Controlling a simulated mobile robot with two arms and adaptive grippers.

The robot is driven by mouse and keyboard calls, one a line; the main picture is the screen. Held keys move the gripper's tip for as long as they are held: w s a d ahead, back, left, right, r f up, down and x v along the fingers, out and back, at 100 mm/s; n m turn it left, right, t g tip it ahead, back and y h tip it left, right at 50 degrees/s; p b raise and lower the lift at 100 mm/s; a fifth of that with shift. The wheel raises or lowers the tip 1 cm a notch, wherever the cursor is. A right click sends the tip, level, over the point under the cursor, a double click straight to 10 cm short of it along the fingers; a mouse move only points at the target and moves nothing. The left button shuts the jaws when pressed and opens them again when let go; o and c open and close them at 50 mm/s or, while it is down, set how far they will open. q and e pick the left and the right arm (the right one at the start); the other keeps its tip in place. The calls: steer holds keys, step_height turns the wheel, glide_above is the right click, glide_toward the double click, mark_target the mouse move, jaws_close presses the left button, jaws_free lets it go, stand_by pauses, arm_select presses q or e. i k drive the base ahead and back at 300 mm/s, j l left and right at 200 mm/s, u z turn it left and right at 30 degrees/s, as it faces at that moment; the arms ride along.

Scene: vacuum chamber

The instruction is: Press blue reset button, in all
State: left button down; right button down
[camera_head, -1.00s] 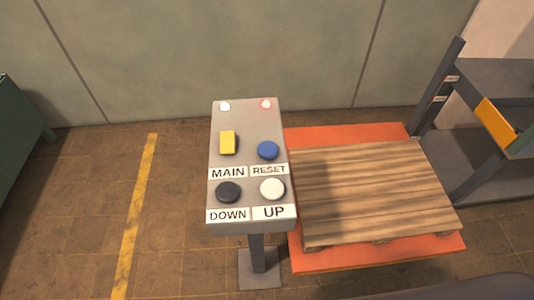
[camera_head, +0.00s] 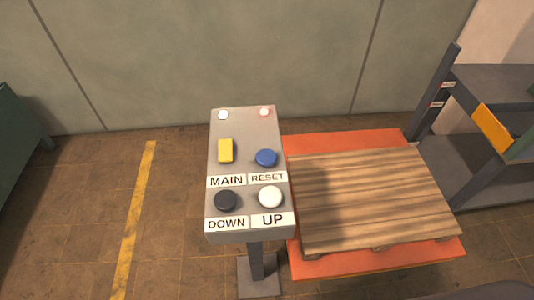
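The blue reset button (camera_head: 266,158) is a round knob at the right of the grey control panel (camera_head: 244,128), above the label RESET. A yellow MAIN switch (camera_head: 226,150) stands to its left. Below are a black DOWN button (camera_head: 226,201) and a white UP button (camera_head: 270,197). At the panel's top are a white lamp (camera_head: 223,115) and a reddish lamp (camera_head: 264,112). Neither of my grippers is in view, and nothing touches the panel.
The panel stands on a post (camera_head: 256,262). Right of it a wooden pallet (camera_head: 375,200) lies on an orange platform (camera_head: 345,139). A grey metal frame (camera_head: 436,100) stands at the far right, a green object (camera_head: 20,135) at the left. Floor around the yellow line (camera_head: 134,215) is clear.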

mark_target(264, 158)
steer(key=j+z, duration=0.1)
steer(key=j, duration=0.4)
steer(key=j+z, duration=0.15)
steer(key=j, duration=0.4)
steer(key=k+j+z, duration=0.1)
steer(key=j, duration=0.4)
steer(key=k+j+z, duration=0.15)
steer(key=j, duration=0.35)
steer(key=j+z, duration=0.1)
steer(key=j, duration=0.4)
steer(key=k+j+z, duration=0.15)
steer(key=j, duration=0.35)
